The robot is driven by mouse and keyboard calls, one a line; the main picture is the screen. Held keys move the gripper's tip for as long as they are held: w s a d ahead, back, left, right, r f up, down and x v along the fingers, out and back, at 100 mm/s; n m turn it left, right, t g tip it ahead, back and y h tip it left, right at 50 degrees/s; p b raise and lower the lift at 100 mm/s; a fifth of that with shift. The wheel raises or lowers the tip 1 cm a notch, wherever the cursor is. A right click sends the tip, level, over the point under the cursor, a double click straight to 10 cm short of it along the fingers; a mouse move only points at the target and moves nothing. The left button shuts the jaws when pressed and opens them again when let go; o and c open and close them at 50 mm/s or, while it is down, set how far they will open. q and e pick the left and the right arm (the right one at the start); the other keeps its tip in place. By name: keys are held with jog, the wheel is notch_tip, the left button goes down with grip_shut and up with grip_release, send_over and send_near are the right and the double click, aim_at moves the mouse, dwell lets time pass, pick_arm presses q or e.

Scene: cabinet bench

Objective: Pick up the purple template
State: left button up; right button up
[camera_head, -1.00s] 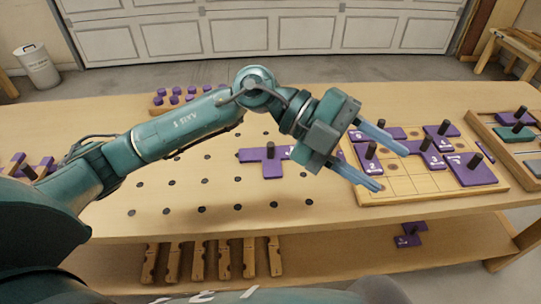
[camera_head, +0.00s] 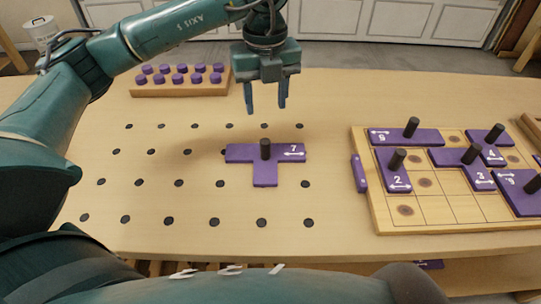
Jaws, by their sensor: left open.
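My right gripper is not in view.
A wooden rack with several purple pegs (camera_head: 180,82) stands at the back left. The wooden grid board (camera_head: 455,210) takes up the right side, with a purple piece (camera_head: 359,173) at its left edge. The bench top (camera_head: 330,110) around the T-shaped template is clear.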

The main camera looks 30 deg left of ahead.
aim_at(265, 141)
pick_arm(q)
jog(key=f, duration=0.7)
jog(key=shift+s+f, duration=0.1)
jog(key=shift+s, duration=0.1)
jog(key=f, duration=0.5)
jog(key=shift+s+d, duration=0.1)
jog(key=shift+s, duration=0.25)
grip_shut()
